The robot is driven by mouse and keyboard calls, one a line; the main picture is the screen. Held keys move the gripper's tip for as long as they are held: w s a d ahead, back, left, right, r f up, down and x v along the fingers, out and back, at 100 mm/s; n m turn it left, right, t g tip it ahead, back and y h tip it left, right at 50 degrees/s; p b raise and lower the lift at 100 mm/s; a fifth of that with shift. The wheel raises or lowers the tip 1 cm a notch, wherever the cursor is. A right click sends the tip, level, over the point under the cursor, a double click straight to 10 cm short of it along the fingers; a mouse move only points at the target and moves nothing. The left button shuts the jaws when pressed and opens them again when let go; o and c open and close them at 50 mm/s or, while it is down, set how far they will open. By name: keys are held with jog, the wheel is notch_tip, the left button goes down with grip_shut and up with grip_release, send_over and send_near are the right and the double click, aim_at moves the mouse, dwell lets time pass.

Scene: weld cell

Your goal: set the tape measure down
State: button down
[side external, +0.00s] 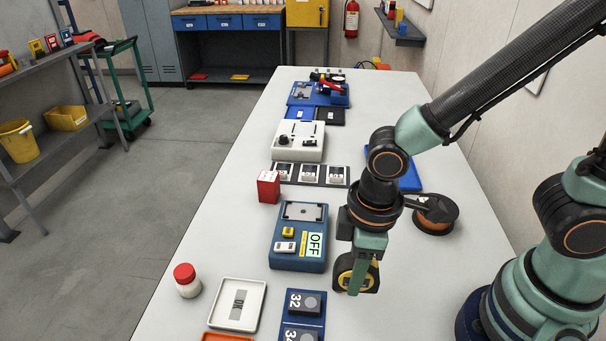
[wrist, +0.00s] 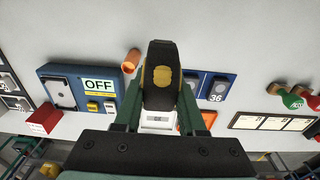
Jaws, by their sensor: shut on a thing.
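The tape measure (side external: 344,281) is black with a yellow face. It is between the green fingers of my gripper (side external: 358,280), to the right of the blue device marked OFF (side external: 284,256) in the side view. In the wrist view the tape measure (wrist: 162,62) stands upright in the middle, with a finger of my gripper (wrist: 160,98) on each side. My gripper is shut on it. I cannot tell whether its underside touches the white table (side external: 210,230). The fingers hide part of it.
A blue board marked 32 (side external: 303,322), a pale tray (side external: 258,293) and a red-capped jar (side external: 187,281) are near the front. A red box (side external: 268,187) stands farther back. A dark spool (side external: 436,213) lies behind my gripper. Bare table lies to its right.

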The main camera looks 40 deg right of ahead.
aim_at(346, 311)
jog(key=shift+f, duration=4.2)
jog(key=shift+f, duration=0.15)
jog(key=c, duration=0.8)
grip_release()
jog(key=shift+o, duration=0.2)
